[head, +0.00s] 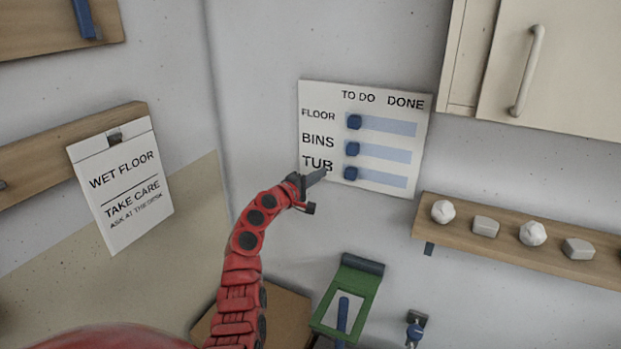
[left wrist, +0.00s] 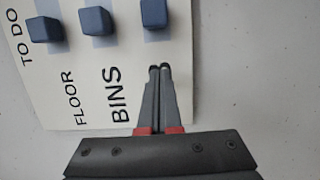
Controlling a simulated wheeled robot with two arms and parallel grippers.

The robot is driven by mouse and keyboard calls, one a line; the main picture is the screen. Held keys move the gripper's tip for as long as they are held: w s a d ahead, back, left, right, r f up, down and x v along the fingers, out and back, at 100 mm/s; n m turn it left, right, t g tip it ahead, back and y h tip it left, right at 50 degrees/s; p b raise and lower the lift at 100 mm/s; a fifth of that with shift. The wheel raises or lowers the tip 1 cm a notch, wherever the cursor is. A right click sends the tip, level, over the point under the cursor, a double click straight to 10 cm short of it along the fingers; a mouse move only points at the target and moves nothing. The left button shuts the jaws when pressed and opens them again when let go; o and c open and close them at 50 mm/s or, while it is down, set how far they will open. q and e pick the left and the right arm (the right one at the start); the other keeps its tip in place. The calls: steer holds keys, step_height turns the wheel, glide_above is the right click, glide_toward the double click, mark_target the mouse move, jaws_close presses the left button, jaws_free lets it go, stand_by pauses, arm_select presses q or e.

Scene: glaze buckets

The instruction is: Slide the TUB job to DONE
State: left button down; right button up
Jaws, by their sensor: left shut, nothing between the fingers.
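The job board (head: 392,187) is on the wall, with rows FLOOR, BINS and TUB and columns TO DO and DONE. The blue TUB knob (head: 351,174) is at the TO DO end of its pale blue track (head: 383,180). In the left wrist view the TUB knob (left wrist: 155,12) is at the top, beyond my fingertips. My left gripper (head: 323,173) is shut and empty, over the TUB label just left of the knob. In the left wrist view its closed fingers (left wrist: 159,68) point towards the knob, with a gap between. My right gripper is out of view.
The FLOOR knob (head: 354,122) and BINS knob (head: 352,149) are above, both at TO DO. A shelf (head: 520,245) with pale lumps is right of the board, and a cabinet (head: 560,70) above it. A green-framed object (head: 366,290) is below. A wet floor sign (head: 125,190) is left.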

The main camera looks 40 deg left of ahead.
arm_select(q)
steer(key=w+d+p, duration=0.2)
steer(key=shift+w+d, duration=0.15)
steer(key=shift+d, duration=0.25)
steer(key=shift+d+r+p, duration=0.1)
steer(key=shift+d+p, duration=0.3)
steer(key=shift+d, duration=0.15)
steer(key=shift+w, duration=0.1)
steer(key=w+d+p, duration=0.1)
steer(key=d, duration=0.2)
steer(key=d+p, duration=0.2)
steer(key=d, duration=0.2)
steer(key=w+d+p, duration=0.1)
steer(key=d, duration=0.3)
steer(key=shift+w+d+p, duration=0.25)
steer(key=shift+w+p, duration=0.1)
steer(key=shift+w+d, duration=0.1)
steer(key=shift+d, duration=0.4)
steer(key=shift+a, duration=0.1)
